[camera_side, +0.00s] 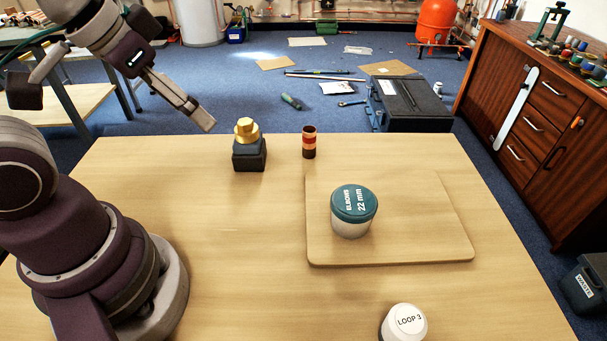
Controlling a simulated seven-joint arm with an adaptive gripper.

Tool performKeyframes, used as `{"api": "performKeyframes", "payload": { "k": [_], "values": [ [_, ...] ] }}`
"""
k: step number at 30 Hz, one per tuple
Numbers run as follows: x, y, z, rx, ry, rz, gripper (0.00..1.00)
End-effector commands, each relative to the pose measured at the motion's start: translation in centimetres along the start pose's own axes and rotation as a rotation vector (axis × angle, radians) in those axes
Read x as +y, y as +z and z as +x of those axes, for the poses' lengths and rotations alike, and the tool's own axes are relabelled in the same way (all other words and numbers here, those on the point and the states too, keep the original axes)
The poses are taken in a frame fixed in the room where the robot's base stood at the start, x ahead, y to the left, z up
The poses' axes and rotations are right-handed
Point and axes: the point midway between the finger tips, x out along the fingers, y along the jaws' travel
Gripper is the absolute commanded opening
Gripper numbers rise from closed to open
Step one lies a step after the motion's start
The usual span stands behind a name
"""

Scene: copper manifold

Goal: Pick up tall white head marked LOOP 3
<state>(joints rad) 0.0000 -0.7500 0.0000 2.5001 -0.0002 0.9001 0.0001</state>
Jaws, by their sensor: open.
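The white head marked LOOP 3 (404,323) stands on the bare table near the front edge of the picture, right of centre. My gripper (208,122) is at the upper left, raised and angled down to the right, far from the white head. Its fingers appear nearly in line from this side, and nothing shows between them.
A teal-lidded tub marked ELBOW 22 mm (353,212) stands on a wooden board (430,240). A brass fitting on a dark block (248,150) and a brown-and-red banded cylinder (309,142) stand near the table's back edge. The table's (260,270) middle front is clear.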

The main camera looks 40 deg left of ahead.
Motion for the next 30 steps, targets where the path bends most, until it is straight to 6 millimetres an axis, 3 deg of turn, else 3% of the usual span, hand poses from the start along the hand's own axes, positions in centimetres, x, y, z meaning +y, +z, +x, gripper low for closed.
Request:
{"api": "performKeyframes", "payload": {
  "k": [4,12,17,20,24,27,30],
  "values": [
    [0.0,0.0,0.0,0.0,0.0,0.0,0.81],
    [0.0,-0.1,0.0,-0.001,0.001,0.002,0.81],
    [1.9,-2.7,-0.2,-0.052,0.049,0.139,0.81],
    [5.1,-5.8,0.2,-0.116,0.11,0.33,0.81],
    [11.4,-8.7,2.2,-0.205,0.193,0.625,0.81],
    [16.7,-9.0,4.5,-0.265,0.248,0.848,0.81],
    [21.9,-7.4,7.0,-0.32,0.295,1.067,0.81]
  ]
}}
